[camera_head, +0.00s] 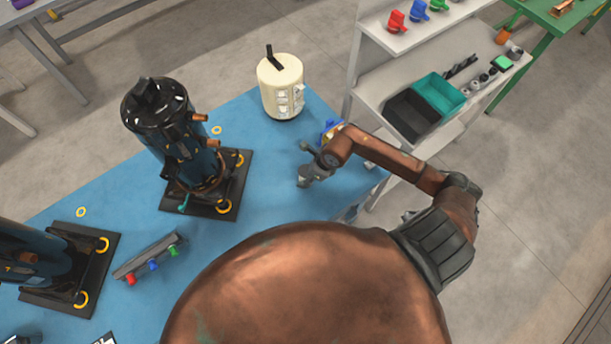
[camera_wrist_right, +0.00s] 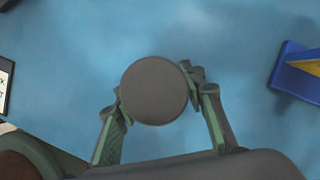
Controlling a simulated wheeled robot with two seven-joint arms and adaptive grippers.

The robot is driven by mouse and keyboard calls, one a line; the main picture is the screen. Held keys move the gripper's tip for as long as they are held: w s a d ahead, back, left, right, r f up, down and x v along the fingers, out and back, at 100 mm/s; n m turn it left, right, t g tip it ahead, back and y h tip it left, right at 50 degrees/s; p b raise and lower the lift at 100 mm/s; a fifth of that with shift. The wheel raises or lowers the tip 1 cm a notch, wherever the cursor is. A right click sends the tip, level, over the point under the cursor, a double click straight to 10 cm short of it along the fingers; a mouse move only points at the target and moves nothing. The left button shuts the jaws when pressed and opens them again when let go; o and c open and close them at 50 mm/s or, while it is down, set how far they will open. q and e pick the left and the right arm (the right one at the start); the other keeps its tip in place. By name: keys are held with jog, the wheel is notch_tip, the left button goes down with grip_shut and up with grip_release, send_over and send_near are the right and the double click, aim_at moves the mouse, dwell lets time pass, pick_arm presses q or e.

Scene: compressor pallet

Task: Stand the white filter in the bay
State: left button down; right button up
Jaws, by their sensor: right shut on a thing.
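My right gripper (camera_head: 308,168) is above the blue table's right part in the head view. In the wrist view the right gripper (camera_wrist_right: 153,98) is shut on a round thing with a flat dark-grey top (camera_wrist_right: 154,90), one finger on each side. Its sides are hidden in that view, so I cannot tell whether it is the white filter. A cream cylinder (camera_head: 280,88) with a black top handle stands upright at the table's back. A blue holder with yellow inside (camera_wrist_right: 298,72) lies right of the held thing; I cannot tell which place is the bay. My left gripper is not in view.
A black compressor (camera_head: 165,125) stands on a dark base plate left of my gripper. Another dark unit (camera_head: 38,265) is at the lower left, near a grey strip with coloured knobs (camera_head: 150,257). A shelf with a teal bin (camera_head: 440,92) stands right. Blue table surface (camera_head: 265,190) is clear between.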

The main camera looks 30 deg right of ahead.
jog(key=o, duration=1.2)
